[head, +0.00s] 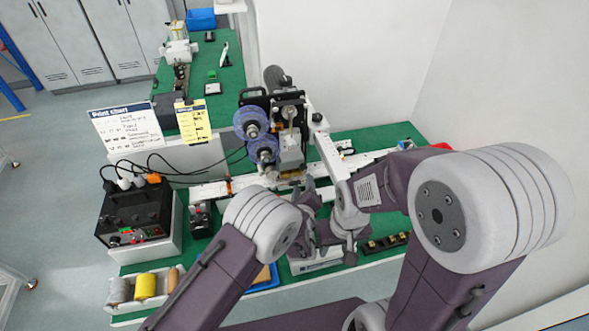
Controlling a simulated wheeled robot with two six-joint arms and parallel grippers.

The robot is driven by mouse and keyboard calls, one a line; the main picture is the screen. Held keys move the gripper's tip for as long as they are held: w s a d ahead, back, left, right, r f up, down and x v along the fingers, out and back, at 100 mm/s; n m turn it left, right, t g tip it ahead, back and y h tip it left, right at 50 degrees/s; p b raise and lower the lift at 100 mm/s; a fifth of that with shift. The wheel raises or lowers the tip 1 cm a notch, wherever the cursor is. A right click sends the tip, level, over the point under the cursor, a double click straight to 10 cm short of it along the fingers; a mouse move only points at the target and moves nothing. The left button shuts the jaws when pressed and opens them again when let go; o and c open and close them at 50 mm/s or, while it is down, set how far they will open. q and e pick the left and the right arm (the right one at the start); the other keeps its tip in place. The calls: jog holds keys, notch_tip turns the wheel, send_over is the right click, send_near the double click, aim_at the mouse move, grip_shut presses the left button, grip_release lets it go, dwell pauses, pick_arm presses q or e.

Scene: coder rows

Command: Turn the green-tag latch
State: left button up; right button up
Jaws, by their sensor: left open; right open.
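The coder machine (290,140) stands on the green bench, with two blue rolls (257,135) on its left side. I cannot make out a green-tag latch on it; it is too small or hidden behind the machine parts and my arms. My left gripper (314,190) is open, just below and in front of the coder head, with no object seen in it. My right gripper (338,232) is open and lower, close beside the left one, over the front of the bench. The fingertips of both partly overlap in view, so contact cannot be told.
A black control box (135,215) with cables stands at left. A white tray (118,308) holds spools at the front left. A blue tray (268,283) is partly hidden by my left arm. A print chart (127,129) stands behind. A white wall closes the right.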

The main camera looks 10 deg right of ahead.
aim_at(304, 169)
pick_arm(q)
jog(key=b+x, duration=0.2)
jog(key=x, duration=0.6)
jog(key=shift+f, duration=0.1)
jog(key=shift+w+d, duration=0.15)
jog(key=shift+w, duration=0.25)
jog(key=shift+s, duration=0.1)
grip_shut()
jog(key=shift+f+m+y+b, duration=0.1)
jog(key=shift+m+y+b, duration=0.25)
jog(key=shift+b, duration=0.55)
jog(key=shift+d+m, duration=0.1)
jog(key=shift+m, duration=0.25)
jog(key=shift+r+m+y+b, duration=0.25)
jog(key=shift+m+y+b, duration=0.1)
jog(key=shift+m+y, duration=0.15)
